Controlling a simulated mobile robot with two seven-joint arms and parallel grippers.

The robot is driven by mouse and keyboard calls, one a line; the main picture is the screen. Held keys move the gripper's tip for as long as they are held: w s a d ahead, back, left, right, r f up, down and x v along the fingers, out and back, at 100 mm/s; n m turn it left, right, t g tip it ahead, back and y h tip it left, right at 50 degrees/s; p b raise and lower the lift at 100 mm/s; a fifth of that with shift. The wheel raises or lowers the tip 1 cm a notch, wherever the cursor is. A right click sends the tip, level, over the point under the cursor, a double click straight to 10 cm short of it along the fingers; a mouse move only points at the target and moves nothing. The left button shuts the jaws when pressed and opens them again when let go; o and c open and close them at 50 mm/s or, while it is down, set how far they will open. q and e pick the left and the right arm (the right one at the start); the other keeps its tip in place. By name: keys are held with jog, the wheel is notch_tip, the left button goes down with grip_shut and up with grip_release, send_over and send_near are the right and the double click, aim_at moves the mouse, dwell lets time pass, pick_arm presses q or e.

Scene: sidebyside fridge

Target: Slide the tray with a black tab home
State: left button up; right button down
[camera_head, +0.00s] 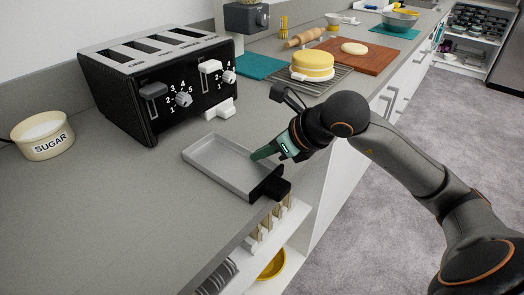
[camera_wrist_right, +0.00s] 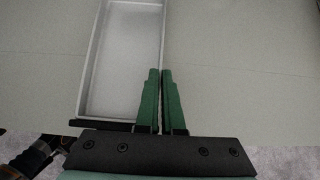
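The tray (camera_head: 232,168) is a shallow grey rectangle lying on the counter in front of the toaster. Its black tab (camera_head: 272,185) is at the end by the counter's front edge. It also shows in the right wrist view (camera_wrist_right: 122,55), with the black end partly hidden by my gripper. My right gripper (camera_head: 263,153) is at the tray's right side wall. Its green fingers (camera_wrist_right: 161,72) are close together, one on each side of that wall. The black toaster (camera_head: 165,80) has levers, numbered dials and a white tab (camera_head: 219,108) low on its front. My left gripper is not in view.
A sugar bowl (camera_head: 43,135) stands left of the toaster. A yellow cake (camera_head: 312,65) on a rack and a wooden board (camera_head: 357,55) are farther back. Counter between toaster and tray is clear. An open shelf (camera_head: 275,235) lies below the front edge.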

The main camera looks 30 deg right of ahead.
aim_at(237, 144)
jog(key=shift+b, duration=0.3)
jog(key=shift+w+a+r+p, duration=0.1)
jog(key=shift+w+p, duration=0.2)
jog(key=shift+w+a, duration=0.1)
jog(key=shift+w, duration=0.25)
jog(key=w, duration=0.1)
jog(key=w+a+p, duration=0.1)
jog(key=w, duration=0.2)
jog(key=shift+a+p, duration=0.25)
jog(key=shift+p, duration=0.1)
jog(key=shift+w, duration=0.15)
